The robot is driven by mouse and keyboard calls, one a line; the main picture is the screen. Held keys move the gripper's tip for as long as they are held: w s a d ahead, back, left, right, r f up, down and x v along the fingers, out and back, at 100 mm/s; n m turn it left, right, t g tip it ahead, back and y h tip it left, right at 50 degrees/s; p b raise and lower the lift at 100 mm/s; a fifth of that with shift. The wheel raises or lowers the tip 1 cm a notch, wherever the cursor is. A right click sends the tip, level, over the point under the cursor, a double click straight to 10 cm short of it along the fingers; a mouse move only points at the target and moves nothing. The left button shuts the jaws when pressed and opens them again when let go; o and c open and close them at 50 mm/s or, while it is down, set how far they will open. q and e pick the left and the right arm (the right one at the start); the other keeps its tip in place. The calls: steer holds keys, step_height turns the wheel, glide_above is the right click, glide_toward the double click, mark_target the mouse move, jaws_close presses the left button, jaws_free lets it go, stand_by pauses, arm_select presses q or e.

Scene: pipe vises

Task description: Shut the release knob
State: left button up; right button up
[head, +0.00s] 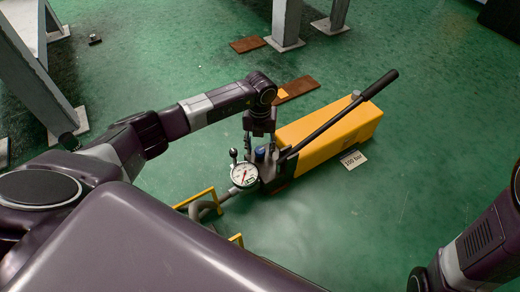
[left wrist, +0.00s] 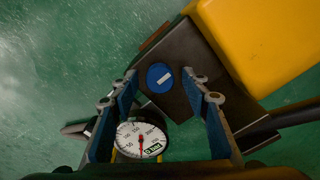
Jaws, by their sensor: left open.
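The yellow hand pump (head: 325,132) lies on the green floor with its long black lever (head: 340,112) slanting up to the right. The release knob is the round blue cap with a white mark (left wrist: 160,77) on the pump's dark end block (left wrist: 190,58); in the head view the blue knob (head: 260,153) shows just below my left gripper (head: 258,138). My left gripper (left wrist: 163,92) is open and points down, its blue-padded fingers on either side of the knob in the wrist picture. I cannot tell the height gap. My right gripper is out of view.
A round white dial gauge (head: 244,175) stands beside the knob, close to the left fingers. A hose (head: 205,207) and yellow frame (head: 201,198) are nearer me. Grey steel legs (head: 286,22) stand behind.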

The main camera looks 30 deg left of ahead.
arm_select(q)
steer(key=shift+c, duration=0.5)
steer(key=c, duration=1.1)
steer(key=shift+o, duration=0.2)
